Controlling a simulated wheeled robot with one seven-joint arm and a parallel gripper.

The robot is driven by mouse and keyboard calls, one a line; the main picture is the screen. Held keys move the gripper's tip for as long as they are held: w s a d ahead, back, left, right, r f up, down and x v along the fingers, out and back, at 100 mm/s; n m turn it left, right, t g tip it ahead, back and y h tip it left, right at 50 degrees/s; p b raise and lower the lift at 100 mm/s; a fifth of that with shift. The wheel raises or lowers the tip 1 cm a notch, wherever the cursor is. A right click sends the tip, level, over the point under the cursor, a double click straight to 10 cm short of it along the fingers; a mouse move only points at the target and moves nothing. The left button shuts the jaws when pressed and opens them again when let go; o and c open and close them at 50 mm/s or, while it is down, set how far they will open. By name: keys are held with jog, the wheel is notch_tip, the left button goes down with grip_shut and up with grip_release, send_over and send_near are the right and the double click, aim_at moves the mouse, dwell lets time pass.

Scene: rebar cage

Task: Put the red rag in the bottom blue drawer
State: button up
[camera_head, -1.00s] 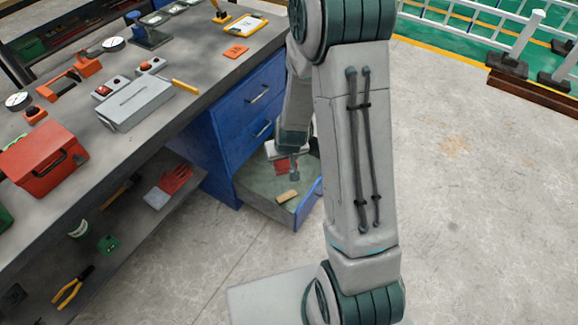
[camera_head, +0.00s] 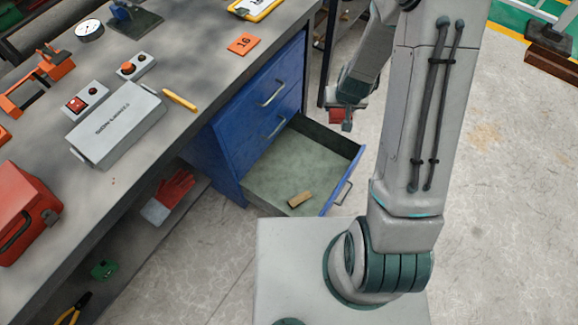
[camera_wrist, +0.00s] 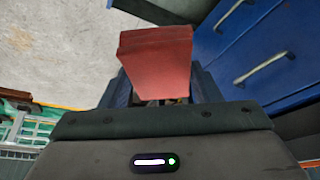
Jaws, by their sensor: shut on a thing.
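The red rag (camera_wrist: 155,55) looks like a folded block in the wrist view. My gripper (camera_wrist: 158,96) is shut on it, with one finger at each side. In the head view my gripper (camera_head: 346,112) hangs beyond the far right corner of the open drawer, and a small red part of the rag shows there. The bottom blue drawer (camera_head: 258,188) is pulled out and has a pale green-grey floor. A small tan block (camera_head: 300,199) lies in it near the front. The rag's exact height over the drawer cannot be told.
Two shut blue drawers (camera_head: 262,80) with metal handles are above the open one. The grey workbench (camera_head: 195,70) holds a grey case (camera_head: 115,125), a red toolbox (camera_head: 25,215) and small tools. Red gloves (camera_head: 172,190) lie on the lower shelf.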

jog(key=w+f+m+b, duration=0.1)
jog(key=w+f+b, duration=0.2)
jog(key=f+b, duration=0.35)
jog(key=w+f+m+h+b, duration=0.1)
jog(key=w+f+b, duration=0.15)
jog(key=f, duration=0.75)
jog(key=w+f+m+b, duration=0.1)
jog(key=w+f+b, duration=0.3)
jog(key=f, duration=0.5)
jog(key=m+h+b, duration=0.1)
jog(key=m+b, duration=0.2)
jog(key=b, duration=1.1)
send_over(321, 170)
jog(key=s+a, duration=0.1)
notch_tip(321, 170, down, 25)
jog(key=shift+m+g+h, duration=0.3)
notch_tip(321, 170, down, 10)
jog(key=b, duration=0.4)
jog(key=shift+s+f, duration=0.1)
jog(key=shift+f, duration=0.15)
jog(key=shift+f, duration=0.1)
jog(key=o, duration=0.6)
jog(key=shift+f+b, duration=0.1)
jog(key=shift+b, duration=0.2)
jog(key=shift+c, duration=0.2)
jog(key=o, duration=0.4)
